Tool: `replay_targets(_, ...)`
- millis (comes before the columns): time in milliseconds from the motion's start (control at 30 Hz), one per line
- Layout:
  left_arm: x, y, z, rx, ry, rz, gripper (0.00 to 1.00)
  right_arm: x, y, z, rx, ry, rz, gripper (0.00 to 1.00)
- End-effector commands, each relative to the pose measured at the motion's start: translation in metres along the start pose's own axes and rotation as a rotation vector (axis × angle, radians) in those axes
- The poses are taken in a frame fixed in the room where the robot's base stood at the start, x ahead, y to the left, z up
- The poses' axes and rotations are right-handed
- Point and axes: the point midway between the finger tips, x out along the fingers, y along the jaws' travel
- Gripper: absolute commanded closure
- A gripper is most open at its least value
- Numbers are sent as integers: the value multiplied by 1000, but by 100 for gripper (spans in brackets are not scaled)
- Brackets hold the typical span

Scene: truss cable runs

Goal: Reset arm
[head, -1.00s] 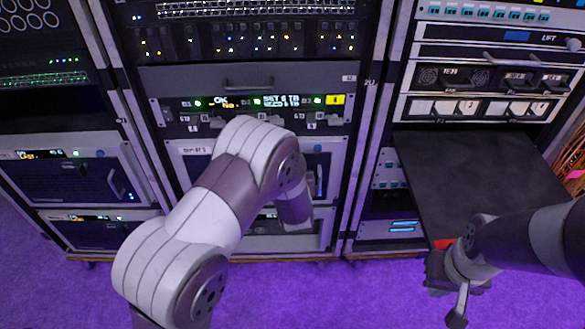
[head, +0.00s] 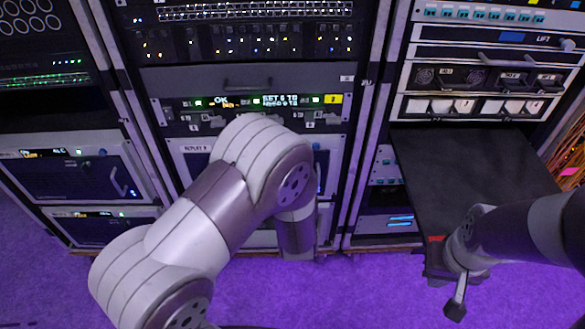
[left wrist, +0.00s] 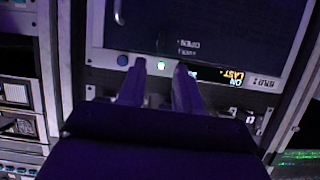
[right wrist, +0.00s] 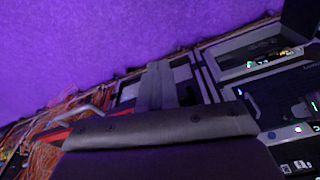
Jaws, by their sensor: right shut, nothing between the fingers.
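My left arm (head: 205,225) is grey and white, bent in front of the middle rack in the head view. Its gripper is hidden there behind the arm. In the left wrist view the left gripper (left wrist: 158,78) has two dark fingers apart with nothing between them, in front of a rack panel with a lit green button. My right gripper (head: 456,292) is low at the right of the head view, below the black shelf's front edge. In the right wrist view the right gripper's fingers (right wrist: 155,85) are together and empty.
The middle rack (head: 250,84) holds lit panels and a yellow tag. A black pull-out shelf (head: 470,175) juts from the right rack towards me. Orange cables (head: 572,150) hang at the far right. The purple floor (head: 350,295) in front is clear.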

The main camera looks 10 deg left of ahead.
Motion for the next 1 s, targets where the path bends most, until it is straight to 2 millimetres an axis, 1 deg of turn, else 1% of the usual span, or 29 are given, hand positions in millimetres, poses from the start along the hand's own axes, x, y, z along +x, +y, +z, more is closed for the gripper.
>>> replay_targets(33,-10,1,-2,2,0,2,66,-5,0,0,0,0,0,100)
replay_targets(100,-20,1,-1,0,-1,2,66,-6,0,-1,0,0,0,100)
replay_targets(200,-27,0,0,0,0,1,66,-7,0,-1,0,0,0,100)
replay_targets(733,-28,0,2,-2,-8,0,66,-6,0,-1,0,0,0,100)
replay_targets(767,-28,0,6,-4,-27,2,66,-6,0,-1,0,0,0,100)
replay_targets(800,-28,3,16,-1,-75,16,66,-6,0,-1,0,0,0,100)
replay_targets(867,-36,9,45,26,-213,62,66,-6,0,-1,0,0,0,100)
replay_targets(900,-46,18,64,53,-333,115,66,-6,0,-1,0,0,0,100)
replay_targets(933,-56,23,75,75,-427,157,66,-7,0,-1,0,0,0,100)
replay_targets(967,-67,26,83,97,-519,195,66,-7,0,-1,0,0,0,100)
replay_targets(1000,-83,26,89,128,-637,237,66,-7,0,-1,0,0,0,100)
